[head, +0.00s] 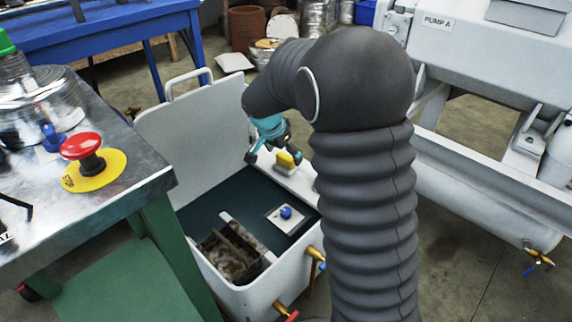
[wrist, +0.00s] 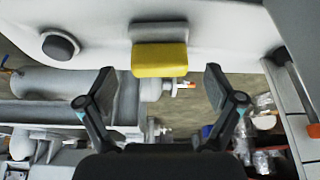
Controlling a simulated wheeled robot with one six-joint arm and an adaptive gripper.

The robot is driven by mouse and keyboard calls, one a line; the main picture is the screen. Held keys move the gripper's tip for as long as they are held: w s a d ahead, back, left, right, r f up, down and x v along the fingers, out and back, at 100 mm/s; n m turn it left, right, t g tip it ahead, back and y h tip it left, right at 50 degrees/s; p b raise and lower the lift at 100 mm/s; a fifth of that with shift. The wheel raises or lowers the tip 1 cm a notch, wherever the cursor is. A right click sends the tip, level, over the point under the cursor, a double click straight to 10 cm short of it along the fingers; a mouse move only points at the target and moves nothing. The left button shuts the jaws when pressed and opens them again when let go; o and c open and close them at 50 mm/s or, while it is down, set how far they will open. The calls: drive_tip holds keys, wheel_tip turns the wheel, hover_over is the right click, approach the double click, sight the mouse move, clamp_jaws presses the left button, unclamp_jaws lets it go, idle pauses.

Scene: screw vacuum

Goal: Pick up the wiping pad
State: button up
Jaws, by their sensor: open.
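The wiping pad (head: 287,161) is a small yellow block with a grey part along one side. In the head view it sits on the white rim of the open tank, on the right side. In the wrist view the pad (wrist: 160,59) is at the top centre. My gripper (head: 270,146) is open and empty, pointing down close to the pad, and my arm hides part of the view. In the wrist view the two fingers of my gripper (wrist: 159,80) stand wide apart, with the pad centred beyond the gap between them.
The white tank (head: 249,294) has its lid (head: 185,125) raised at the back left. A blue knob (head: 286,212) on a pale plate and dirty brown matter show inside. A metal bench (head: 125,165) with a red stop button (head: 82,146) stands left. Pump A (head: 480,65) stands right.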

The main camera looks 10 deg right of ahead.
sight(288, 157)
drive_tip(key=shift+x, duration=1.05)
drive_tip(key=c, duration=1.2)
drive_tip(key=shift+r, duration=0.15)
drive_tip(key=shift+c, duration=0.2)
drive_tip(key=shift+r, duration=0.6)
drive_tip(key=r, duration=0.3)
drive_tip(key=shift+s+d+r+p, duration=0.2)
drive_tip(key=shift+s+d+p, duration=0.1)
drive_tip(key=shift+s+d, duration=0.05)
drive_tip(key=s+d+r, duration=0.6)
drive_tip(key=s+d, duration=0.1)
drive_tip(key=shift+s+d+p, duration=0.25)
drive_tip(key=shift+s+p, duration=0.05)
drive_tip(key=shift+s, duration=0.05)
drive_tip(key=shift+r, duration=0.1)
